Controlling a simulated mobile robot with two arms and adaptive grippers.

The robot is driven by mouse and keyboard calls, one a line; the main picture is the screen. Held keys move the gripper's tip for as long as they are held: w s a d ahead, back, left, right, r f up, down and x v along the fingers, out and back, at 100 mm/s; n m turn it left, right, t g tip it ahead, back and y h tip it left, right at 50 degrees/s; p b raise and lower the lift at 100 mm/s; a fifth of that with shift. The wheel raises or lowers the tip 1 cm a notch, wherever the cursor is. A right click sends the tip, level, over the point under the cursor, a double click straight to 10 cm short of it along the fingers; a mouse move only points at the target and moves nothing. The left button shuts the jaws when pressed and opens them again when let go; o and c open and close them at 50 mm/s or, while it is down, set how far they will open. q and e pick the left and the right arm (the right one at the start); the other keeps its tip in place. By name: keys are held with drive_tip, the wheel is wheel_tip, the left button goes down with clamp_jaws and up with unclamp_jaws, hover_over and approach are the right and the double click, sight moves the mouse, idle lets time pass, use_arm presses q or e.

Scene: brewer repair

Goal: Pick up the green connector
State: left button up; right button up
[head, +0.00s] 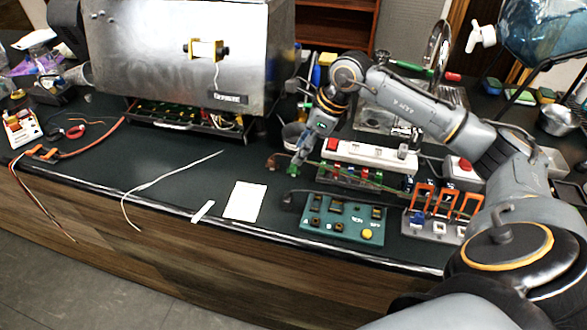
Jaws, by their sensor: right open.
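My right arm reaches in from the right, and my right gripper (298,158) points down over the counter, just left of the connector rack. By its fingertips is a small green piece (292,170) that looks like the green connector. The gripper is open around or beside it; I cannot tell which, nor whether they touch. A green wire runs to the right from near the fingertips, across the front of the rack (345,176) with red, white and green connectors. My left gripper is not in view.
A metal brewer (180,60) with an open lower tray of electronics stands at the back left. A teal switch panel (343,218) and a stand with orange clips (440,215) are near the front edge. White paper (245,201) lies left of the panel. The counter's left middle is mostly clear.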

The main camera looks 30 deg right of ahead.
sight(294, 165)
drive_tip(key=x, duration=0.1)
drive_tip(key=p+x, duration=0.1)
drive_tip(key=x, duration=0.1)
drive_tip(key=shift+s+a+f+p, duration=0.25)
drive_tip(key=shift+s+f+p, duration=0.05)
drive_tip(key=shift+w+f, duration=0.15)
drive_tip(key=shift+f, duration=0.25)
drive_tip(key=shift+a+f, duration=0.1)
drive_tip(key=shift+f, duration=0.1)
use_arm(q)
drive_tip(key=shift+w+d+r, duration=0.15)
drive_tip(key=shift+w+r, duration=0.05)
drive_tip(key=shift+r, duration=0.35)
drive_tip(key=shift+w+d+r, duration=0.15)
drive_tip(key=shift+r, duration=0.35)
use_arm(e)
clamp_jaws()
